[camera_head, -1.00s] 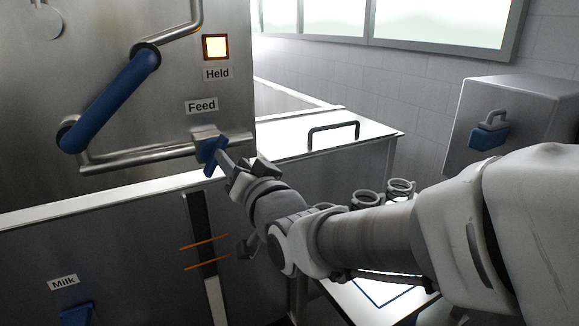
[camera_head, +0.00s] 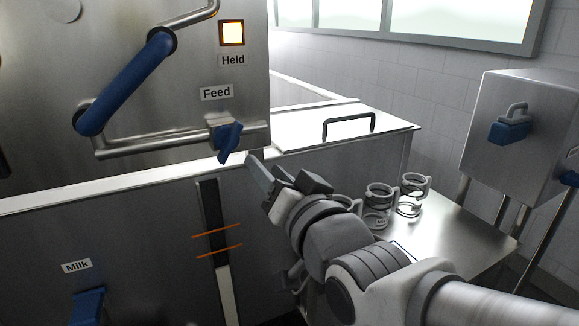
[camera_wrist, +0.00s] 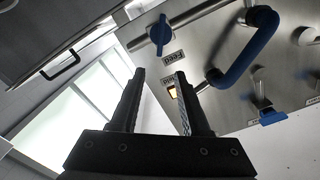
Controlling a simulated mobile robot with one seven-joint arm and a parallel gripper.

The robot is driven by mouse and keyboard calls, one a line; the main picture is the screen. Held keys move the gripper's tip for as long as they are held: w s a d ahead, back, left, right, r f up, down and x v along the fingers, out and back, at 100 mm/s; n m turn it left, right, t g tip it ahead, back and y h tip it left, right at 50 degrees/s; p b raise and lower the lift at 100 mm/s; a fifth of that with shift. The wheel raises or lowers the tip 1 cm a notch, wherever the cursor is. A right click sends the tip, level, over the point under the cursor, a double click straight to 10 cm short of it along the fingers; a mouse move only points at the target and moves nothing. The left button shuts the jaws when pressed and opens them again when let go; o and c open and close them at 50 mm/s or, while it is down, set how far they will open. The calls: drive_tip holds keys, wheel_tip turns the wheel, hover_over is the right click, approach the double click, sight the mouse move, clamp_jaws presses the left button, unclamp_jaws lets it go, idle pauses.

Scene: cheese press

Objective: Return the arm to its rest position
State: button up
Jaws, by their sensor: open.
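My gripper (camera_head: 268,178) is open and empty in the head view, just below and to the right of the blue feed valve handle (camera_head: 230,142), with a gap between them. My arm reaches in from the lower right. In the wrist view my gripper's two fingers (camera_wrist: 158,90) stand apart with nothing between them. The feed valve handle (camera_wrist: 161,36) shows there beyond the fingers, on a steel pipe.
The steel machine (camera_head: 60,60) has a lit "Held" lamp (camera_head: 231,33) and a long blue pipe handle (camera_head: 125,85). A lidded bench (camera_head: 340,132) is behind my gripper.

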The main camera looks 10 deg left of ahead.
drive_tip(key=shift+d, duration=0.1)
drive_tip(key=d+f+g+h, duration=0.2)
drive_tip(key=d+f+h, duration=0.25)
drive_tip(key=d, duration=0.25)
drive_tip(key=s+d+f+g+h, duration=0.5)
drive_tip(key=s+d+f+g, duration=0.3)
drive_tip(key=s+d, duration=0.5)
wheel_tip(320, 180, up, 21)
drive_tip(key=d+p, duration=0.1)
drive_tip(key=p, duration=2.1)
drive_tip(key=shift+w+r, duration=0.15)
drive_tip(key=shift+w, duration=0.1)
